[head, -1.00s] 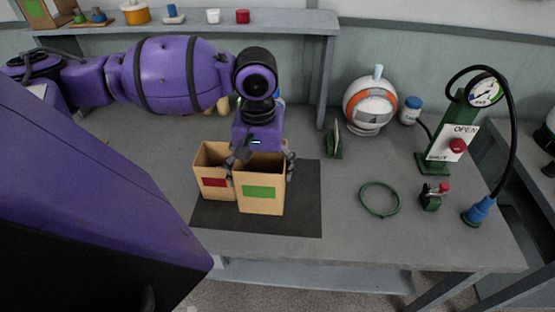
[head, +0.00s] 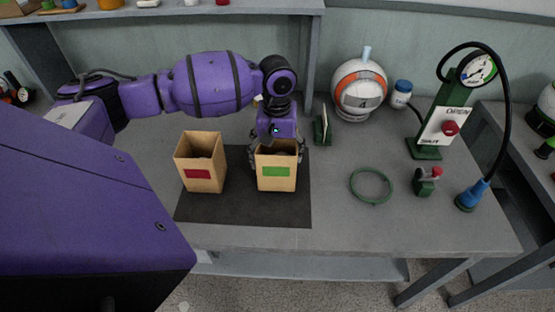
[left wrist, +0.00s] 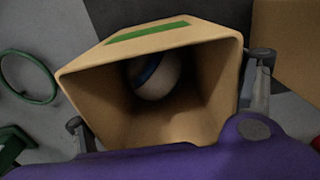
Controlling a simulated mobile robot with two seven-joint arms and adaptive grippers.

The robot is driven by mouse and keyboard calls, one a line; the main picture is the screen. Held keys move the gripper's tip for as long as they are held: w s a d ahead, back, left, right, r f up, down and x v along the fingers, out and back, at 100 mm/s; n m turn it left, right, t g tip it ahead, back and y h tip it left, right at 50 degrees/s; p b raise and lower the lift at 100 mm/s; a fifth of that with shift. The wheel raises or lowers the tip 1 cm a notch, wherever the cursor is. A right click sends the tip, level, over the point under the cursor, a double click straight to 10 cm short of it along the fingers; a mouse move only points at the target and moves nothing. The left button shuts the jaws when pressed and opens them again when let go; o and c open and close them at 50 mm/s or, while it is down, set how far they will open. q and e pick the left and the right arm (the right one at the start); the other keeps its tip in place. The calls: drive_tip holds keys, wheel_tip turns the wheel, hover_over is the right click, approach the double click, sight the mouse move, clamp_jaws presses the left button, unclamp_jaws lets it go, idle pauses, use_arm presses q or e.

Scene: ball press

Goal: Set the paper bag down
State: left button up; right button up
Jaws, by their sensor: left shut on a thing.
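The paper bag with a green label (head: 276,182) is upright over the right part of the dark mat (head: 245,211). My left gripper (head: 277,153) reaches down from above and is shut on this bag, one finger on each side. Whether its base touches the mat is hard to tell. In the left wrist view, the open bag (left wrist: 95,85) fills the middle, and a pale ball with a dark blue band (left wrist: 156,77) lies inside. A second paper bag with a red label (head: 203,178) stands apart on the left of the mat. My right gripper is not in view.
A green ring (head: 371,200) lies right of the mat, beside a small green valve (head: 427,180). A white and orange ball (head: 359,92), a blue-lidded jar (head: 401,95) and a green gauge stand (head: 440,125) are further back. The mat's front strip is clear.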

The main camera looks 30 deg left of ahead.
use_arm(q)
wheel_tip(320, 180, down, 2)
drive_tip(key=shift+r, duration=0.1)
drive_tip(key=shift+s, duration=0.1)
drive_tip(key=shift+f, duration=0.2)
drive_tip(key=o, duration=1.1)
